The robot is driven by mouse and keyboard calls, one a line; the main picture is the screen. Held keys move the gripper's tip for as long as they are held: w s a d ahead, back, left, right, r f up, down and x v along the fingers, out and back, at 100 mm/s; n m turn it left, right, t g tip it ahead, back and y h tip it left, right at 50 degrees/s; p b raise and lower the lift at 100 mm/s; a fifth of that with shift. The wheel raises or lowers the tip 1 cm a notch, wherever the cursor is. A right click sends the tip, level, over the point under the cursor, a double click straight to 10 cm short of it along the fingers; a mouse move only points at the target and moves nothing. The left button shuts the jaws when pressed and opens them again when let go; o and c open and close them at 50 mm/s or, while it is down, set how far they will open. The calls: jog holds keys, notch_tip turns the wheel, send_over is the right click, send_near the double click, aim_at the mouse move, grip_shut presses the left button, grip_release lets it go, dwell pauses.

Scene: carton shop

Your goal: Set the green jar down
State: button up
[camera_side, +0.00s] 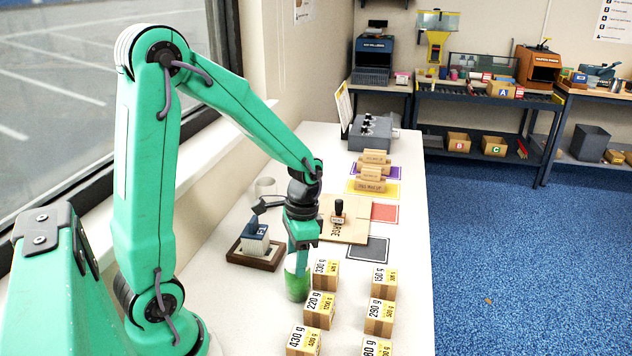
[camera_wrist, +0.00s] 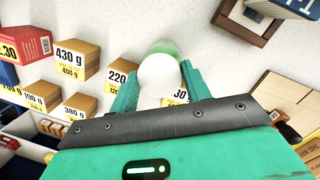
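The green jar (camera_side: 297,284) stands upright beside the weight-marked cartons in the side view, directly below my gripper (camera_side: 299,250). Its upper part is partly hidden by the fingers. In the wrist view the jar shows as a white round top (camera_wrist: 161,76) with a green rim behind it. My gripper (camera_wrist: 161,88) has one finger on each side of the jar, and both fingers appear to touch it, so it looks shut on the jar. Whether the jar's base touches the table I cannot tell.
Weight-marked cartons stand close right of the jar, including a 330 g carton (camera_side: 326,274) and a 220 g carton (camera_side: 319,310). A dark wooden tray (camera_side: 240,262) with a blue-topped block lies to the left. A grey square (camera_side: 369,251) behind on the white table is clear.

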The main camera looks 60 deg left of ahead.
grip_shut()
jog(key=shift+r, duration=0.1)
jog(key=shift+r, duration=0.85)
notch_tip(320, 180, up, 2)
jog(key=shift+r, duration=0.1)
jog(key=s+d+r, duration=0.3)
jog(key=d+r, duration=0.4)
jog(key=d, duration=0.4)
jog(key=shift+s+y, duration=0.3)
jog(key=shift+s, duration=0.05)
